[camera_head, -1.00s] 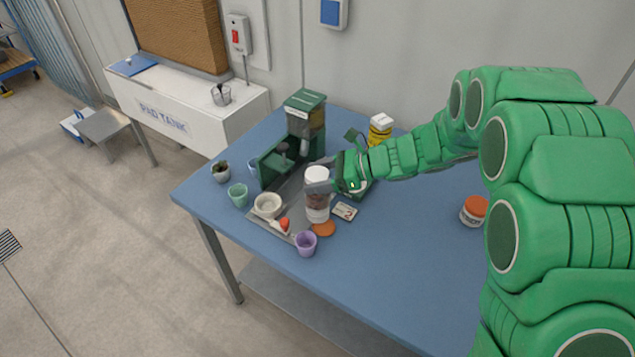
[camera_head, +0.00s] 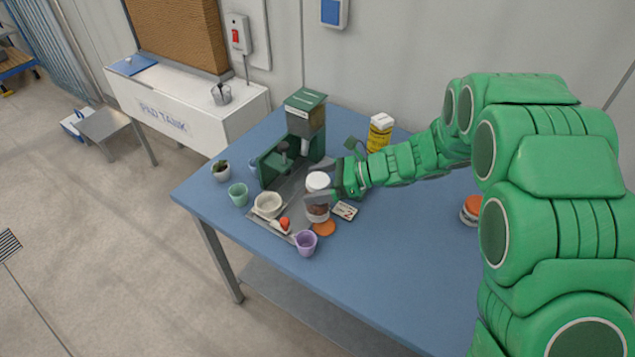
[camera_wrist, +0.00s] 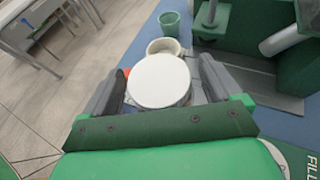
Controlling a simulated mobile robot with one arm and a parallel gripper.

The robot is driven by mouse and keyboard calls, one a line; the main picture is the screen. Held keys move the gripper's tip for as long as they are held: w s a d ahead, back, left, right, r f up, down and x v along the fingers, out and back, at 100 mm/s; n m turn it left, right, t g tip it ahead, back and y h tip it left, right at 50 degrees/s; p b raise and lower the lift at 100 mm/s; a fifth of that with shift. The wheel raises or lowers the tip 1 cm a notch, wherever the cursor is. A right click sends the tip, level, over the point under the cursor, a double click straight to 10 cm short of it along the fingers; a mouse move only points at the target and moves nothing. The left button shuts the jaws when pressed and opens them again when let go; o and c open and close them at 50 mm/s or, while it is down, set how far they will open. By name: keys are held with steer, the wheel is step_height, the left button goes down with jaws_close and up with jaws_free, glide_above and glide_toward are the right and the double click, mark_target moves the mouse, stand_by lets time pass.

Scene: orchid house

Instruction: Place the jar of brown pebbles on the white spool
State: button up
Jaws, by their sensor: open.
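The jar of brown pebbles (camera_head: 317,208) stands upright at the right side of the grey tray, with its white lid (camera_head: 318,181) on top. In the wrist view its round lid (camera_wrist: 159,80) hides the jar's body. My gripper (camera_head: 321,182) is open, with one finger on each side of the jar; in the wrist view the fingers (camera_wrist: 160,88) flank the lid. I cannot tell whether either finger touches the jar. A pale band shows at the jar's foot; I cannot tell whether this is the white spool.
The grey tray (camera_head: 262,219) also holds a cream bowl (camera_head: 268,205) and a small red-topped item (camera_head: 284,225). A purple cup (camera_head: 305,242), orange disc (camera_head: 324,228) and label card (camera_head: 345,210) are close by. A green dispenser (camera_head: 305,115) stands behind. The table's right side is mostly clear.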

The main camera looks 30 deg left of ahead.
steer(key=shift+r, duration=0.1)
steer(key=shift+w+d+r, duration=0.15)
steer(key=shift+d, duration=0.1)
steer(key=v, duration=1.1)
steer(key=shift+d+r, duration=0.15)
steer(key=shift+r, duration=0.05)
steer(key=s+d+r+n+t+h, duration=0.1)
steer(key=s+d+r+n+h, duration=0.2)
steer(key=s+d, duration=0.6)
steer(key=s+d+r+n+t+h, duration=0.2)
steer(key=s+d+n+h, duration=0.3)
steer(key=s+d, duration=0.5)
steer(key=s+d+r+n+t+h, duration=0.1)
steer(key=s+d+r+n+h, duration=0.3)
steer(key=s+d, duration=0.6)
steer(key=d+r, duration=0.1)
steer(key=d, duration=0.8)
steer(key=shift+n, duration=0.3)
